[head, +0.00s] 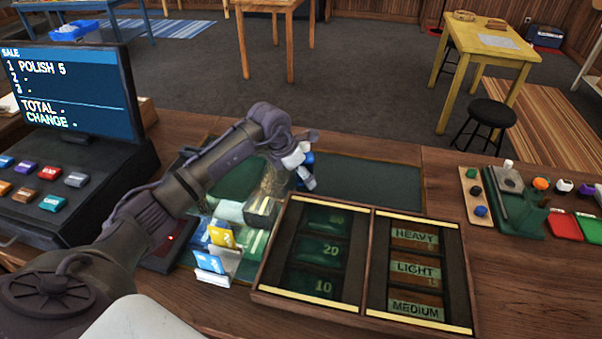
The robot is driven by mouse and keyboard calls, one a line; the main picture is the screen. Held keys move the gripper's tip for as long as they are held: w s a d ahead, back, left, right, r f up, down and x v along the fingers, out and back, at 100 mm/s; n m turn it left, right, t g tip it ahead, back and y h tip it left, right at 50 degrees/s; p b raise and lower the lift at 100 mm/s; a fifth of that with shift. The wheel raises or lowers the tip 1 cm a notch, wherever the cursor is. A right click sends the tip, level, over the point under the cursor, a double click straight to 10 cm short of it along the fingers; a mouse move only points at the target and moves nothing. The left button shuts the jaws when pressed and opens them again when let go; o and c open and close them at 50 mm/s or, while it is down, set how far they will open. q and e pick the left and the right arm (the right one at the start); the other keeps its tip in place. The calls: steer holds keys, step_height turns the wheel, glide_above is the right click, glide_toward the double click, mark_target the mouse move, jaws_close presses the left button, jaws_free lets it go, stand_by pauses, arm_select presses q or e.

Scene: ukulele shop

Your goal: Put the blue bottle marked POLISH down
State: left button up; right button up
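My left arm reaches in from the lower left over the counter. Its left gripper (302,166) is over the dark green mat (375,185), at its left part. A small blue thing, apparently the blue bottle (309,158), shows between the pale fingers, which look closed around it. Most of it is hidden by the gripper, and no POLISH marking is readable on it. I cannot tell whether its base touches the mat. The register screen (75,90) at the left reads "POLISH 5". My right gripper is not in view.
A wooden tray (366,265) with compartments marked 20, 10, HEAVY, LIGHT and MEDIUM lies in front of the mat. A card holder (216,266) stands left of it. Small parts on a wooden strip (473,196) lie right. The mat's right part is clear.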

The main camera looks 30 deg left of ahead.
arm_select(q)
steer(key=shift+r, duration=0.1)
steer(key=shift+r, duration=0.15)
steer(key=b+v, duration=0.2)
steer(key=v, duration=0.9)
steer(key=shift+s+r, duration=0.3)
steer(key=shift+a, duration=0.1)
